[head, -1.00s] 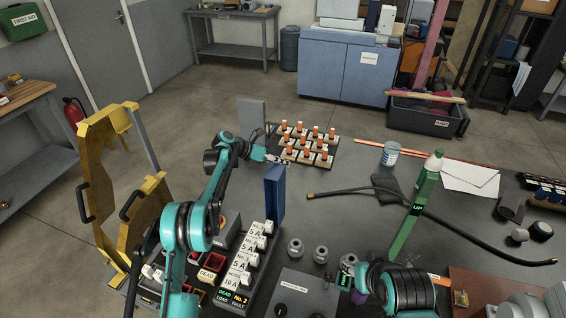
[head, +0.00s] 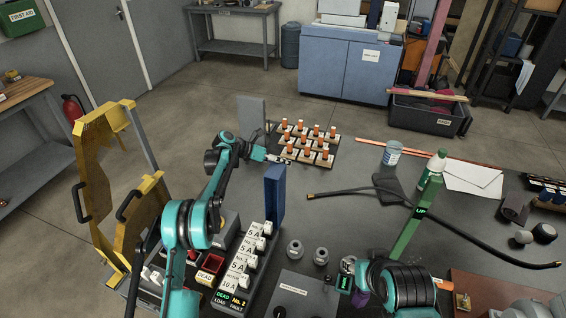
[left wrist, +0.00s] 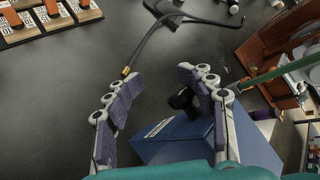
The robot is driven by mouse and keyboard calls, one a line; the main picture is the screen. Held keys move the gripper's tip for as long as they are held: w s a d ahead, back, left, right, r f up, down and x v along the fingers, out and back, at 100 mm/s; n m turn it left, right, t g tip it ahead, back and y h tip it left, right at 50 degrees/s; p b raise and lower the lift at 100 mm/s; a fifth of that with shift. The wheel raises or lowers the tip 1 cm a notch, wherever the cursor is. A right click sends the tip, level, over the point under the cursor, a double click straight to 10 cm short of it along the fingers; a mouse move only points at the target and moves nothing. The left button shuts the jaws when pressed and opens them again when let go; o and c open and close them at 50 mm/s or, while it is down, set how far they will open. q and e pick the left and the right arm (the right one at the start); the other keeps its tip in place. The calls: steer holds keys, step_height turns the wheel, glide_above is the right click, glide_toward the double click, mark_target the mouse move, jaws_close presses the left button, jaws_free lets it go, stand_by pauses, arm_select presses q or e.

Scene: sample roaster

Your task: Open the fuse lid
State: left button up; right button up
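The blue lid (head: 274,196) stands upright at the far end of the row of white fuse carriers (head: 245,252), which show uncovered. In the left wrist view the blue piece (left wrist: 190,140) with a white label and a black part on it lies below and between my fingers, nearer the right one. My left gripper (head: 284,160) is just above and beyond the lid's top edge. In the left wrist view its two fingers (left wrist: 158,80) are spread with nothing held; contact with the blue piece cannot be told. My right gripper (head: 357,297) is mostly hidden by its own arm.
A yellow frame with handles (head: 135,215) stands at left. A tray of orange-topped pieces (head: 305,145) lies beyond the left gripper. A green post marked UP (head: 412,225), a black cable (head: 480,235) and grey round knobs (head: 295,249) are at right.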

arm_select(q)
steer(key=shift+s, duration=0.1)
stand_by(0.3)
steer(key=v, duration=1.2)
steer(key=shift+r, duration=0.15)
steer(key=s+r+m+t+y, duration=0.1)
steer(key=s+r+m+y, duration=0.1)
steer(key=s+r+m, duration=0.4)
steer(key=s+r+m+y, duration=0.2)
steer(key=s+m, duration=0.2)
steer(key=s, duration=0.4)
steer(key=s+r+m+t+y, duration=0.1)
steer(key=s+r+m+y, duration=0.2)
steer(key=s, duration=0.4)
steer(key=s+a+f+m+t+y, duration=0.1)
steer(key=s+a+f+m+y, duration=0.1)
steer(key=s+m, duration=0.6)
steer(key=s+a+f+m+t+y, duration=0.1)
steer(key=s+a+f+m, duration=0.3)
steer(key=s+m, duration=0.4)
steer(key=s+f, duration=0.1)
steer(key=s, duration=0.6)
steer(key=shift+a+f+y, duration=0.25)
steer(key=shift+a+y, duration=0.1)
steer(key=shift+y, duration=0.05)
